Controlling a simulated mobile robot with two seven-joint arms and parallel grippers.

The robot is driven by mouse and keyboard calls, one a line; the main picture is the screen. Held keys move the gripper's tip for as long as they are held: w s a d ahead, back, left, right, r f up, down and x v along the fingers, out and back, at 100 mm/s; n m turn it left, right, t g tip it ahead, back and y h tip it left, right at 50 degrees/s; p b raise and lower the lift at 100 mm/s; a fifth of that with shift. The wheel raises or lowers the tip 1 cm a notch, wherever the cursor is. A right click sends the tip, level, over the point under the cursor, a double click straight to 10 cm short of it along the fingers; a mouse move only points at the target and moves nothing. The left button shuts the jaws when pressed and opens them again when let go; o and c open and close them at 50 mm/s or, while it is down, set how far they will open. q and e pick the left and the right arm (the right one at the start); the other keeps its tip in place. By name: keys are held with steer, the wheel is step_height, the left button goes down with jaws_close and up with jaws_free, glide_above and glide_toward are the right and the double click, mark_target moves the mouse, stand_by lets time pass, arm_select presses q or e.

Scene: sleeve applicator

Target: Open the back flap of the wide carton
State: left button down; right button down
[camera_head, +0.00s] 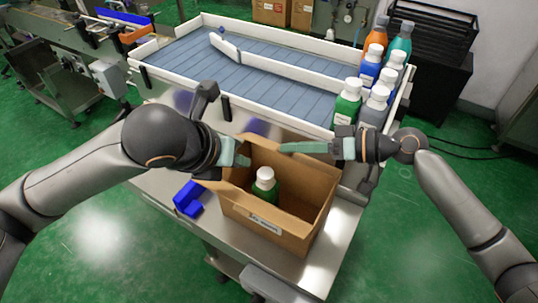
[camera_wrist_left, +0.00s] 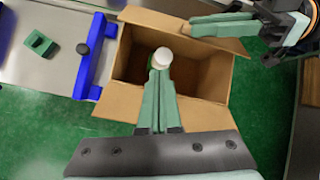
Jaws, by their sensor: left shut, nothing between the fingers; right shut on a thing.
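The wide carton (camera_head: 265,218) is a brown box on the metal table, open at the top. A green bottle with a white cap (camera_head: 265,176) stands inside it; the cap also shows in the left wrist view (camera_wrist_left: 163,56). My left gripper (camera_head: 243,160) is shut and empty over the carton's left side. My right gripper (camera_head: 284,148) reaches in from the right along the carton's back edge. It is shut on cardboard there, seemingly the back flap (camera_head: 262,143), whose grip point is partly hidden by the fingers. A side flap (camera_wrist_left: 125,103) sticks outward on the left.
A blue fixture (camera_head: 187,198) stands left of the carton. A conveyor (camera_head: 200,68) with white rails lies behind. Several bottles (camera_head: 375,95) stand at its right end. The table in front of the blue fixture is narrow.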

mark_target(275, 151)
arm_select(q)
steer(key=m, duration=0.1)
steer(key=s+m, duration=0.1)
steer(key=s+d+m, duration=0.1)
steer(key=shift+r, duration=0.3)
steer(key=shift+s+d+m, duration=0.1)
steer(key=shift+s+m, duration=0.1)
steer(key=shift+m, duration=0.2)
steer(key=shift+d+f, duration=0.1)
steer(key=shift+f, duration=0.1)
steer(key=x, duration=0.9)
steer(key=shift+f, duration=0.35)
steer(key=shift+w+d+r, duration=0.2)
steer(key=shift+w+r, duration=0.2)
steer(key=shift+r, duration=0.15)
steer(key=shift+w+d+r, duration=0.2)
steer(key=shift+w+r, duration=0.15)
steer(key=shift+r, duration=0.2)
steer(key=shift+w+d+r, duration=0.2)
steer(key=shift+w+r, duration=0.15)
steer(key=shift+r, duration=0.3)
steer(key=shift+w+d+r, duration=0.25)
steer(key=shift+w+r, duration=0.15)
steer(key=shift+r, duration=0.25)
arm_select(e)
steer(key=c, duration=0.8)
jaws_free()
steer(key=shift+s+a+f, duration=0.1)
steer(key=shift+s+f, duration=0.05)
